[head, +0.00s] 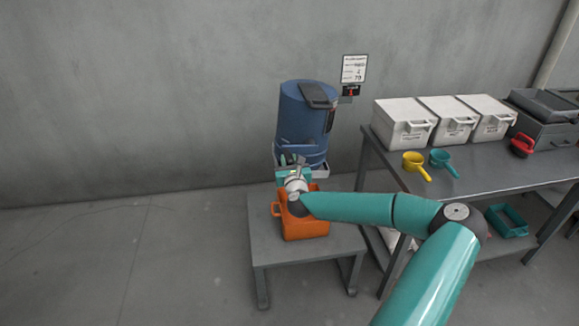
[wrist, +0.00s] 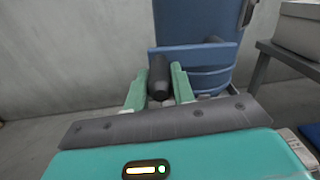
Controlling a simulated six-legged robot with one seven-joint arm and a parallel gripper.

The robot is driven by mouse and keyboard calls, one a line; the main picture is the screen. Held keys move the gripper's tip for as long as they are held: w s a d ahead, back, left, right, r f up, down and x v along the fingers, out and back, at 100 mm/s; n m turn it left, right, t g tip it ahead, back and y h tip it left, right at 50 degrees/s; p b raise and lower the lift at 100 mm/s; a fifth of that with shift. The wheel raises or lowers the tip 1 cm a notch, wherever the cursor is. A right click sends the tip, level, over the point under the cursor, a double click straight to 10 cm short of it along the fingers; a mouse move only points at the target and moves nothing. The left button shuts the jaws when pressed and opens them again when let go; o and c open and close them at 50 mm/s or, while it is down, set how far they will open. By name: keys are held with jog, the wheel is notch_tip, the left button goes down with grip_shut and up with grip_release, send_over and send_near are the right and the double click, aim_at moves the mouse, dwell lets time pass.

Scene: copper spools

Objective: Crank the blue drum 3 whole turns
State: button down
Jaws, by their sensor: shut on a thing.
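The blue drum (head: 302,125) stands upright against the grey wall, behind a low grey table. In the wrist view the drum (wrist: 192,18) fills the top middle, with a flat blue crank bar (wrist: 195,57) lying level across its front. A black crank grip (wrist: 160,76) stands at the left end of the bar, pointing towards me. My gripper (wrist: 157,88) has its two green fingers on either side of the grip and is shut on it. In the head view my gripper (head: 291,172) is in front of the drum's lower part and hides the grip.
An orange container (head: 306,227) sits on the low grey table (head: 265,239) below my gripper. A bench (head: 480,172) at right holds white boxes (head: 404,122), a yellow scoop (head: 416,166), a teal scoop (head: 443,160) and a red item (head: 522,146). Floor at left is clear.

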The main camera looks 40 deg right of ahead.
jog(key=shift+a+r+m, duration=0.1)
jog(key=shift+r+m, duration=0.5)
jog(key=c, duration=1.2)
grip_release()
jog(key=shift+o, duration=0.2)
jog(key=shift+s, duration=0.1)
jog(key=v, duration=1.3)
jog(key=shift+s, duration=0.35)
